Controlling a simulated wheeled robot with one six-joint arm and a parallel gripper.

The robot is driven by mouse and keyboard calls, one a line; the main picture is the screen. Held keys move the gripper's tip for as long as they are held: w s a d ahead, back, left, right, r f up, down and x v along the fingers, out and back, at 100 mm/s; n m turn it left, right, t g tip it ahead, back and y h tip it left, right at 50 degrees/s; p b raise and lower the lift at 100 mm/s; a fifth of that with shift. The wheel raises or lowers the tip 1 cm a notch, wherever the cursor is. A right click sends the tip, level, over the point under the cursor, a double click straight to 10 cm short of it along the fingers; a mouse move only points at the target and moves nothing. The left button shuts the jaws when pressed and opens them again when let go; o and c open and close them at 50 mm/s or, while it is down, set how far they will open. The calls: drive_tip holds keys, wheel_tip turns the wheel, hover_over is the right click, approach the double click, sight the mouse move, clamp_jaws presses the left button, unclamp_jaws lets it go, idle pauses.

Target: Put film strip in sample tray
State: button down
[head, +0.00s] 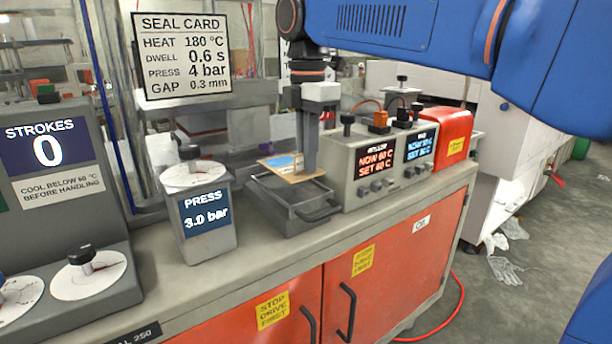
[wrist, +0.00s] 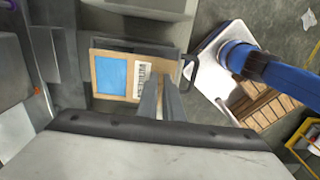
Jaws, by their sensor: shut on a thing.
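The film strip (head: 277,161) is a flat tan piece with a blue patch and a printed label. In the wrist view the strip (wrist: 103,73) lies beneath my fingers, its label end at them. My gripper (head: 305,170) is shut on the strip's right end and points down. The sample tray (head: 295,215) is a grey open box with a front handle on the bench. The strip is over the tray's back part, slightly tilted in the head view. I cannot tell whether it touches the rim. The tray's handle (wrist: 189,67) shows in the wrist view.
A grey press gauge box (head: 205,220) stands left of the tray. A controller with two displays (head: 377,160) stands close on its right, with a red box (head: 450,135) beyond. A strokes counter (head: 50,165) is at far left. The bench front strip is clear.

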sight(308, 176)
drive_tip(key=shift+f, duration=2.15)
drive_tip(key=shift+f, duration=0.1)
drive_tip(key=c, duration=1.9)
unclamp_jaws()
wheel_tip(308, 176, up, 12)
drive_tip(key=shift+r, duration=0.1)
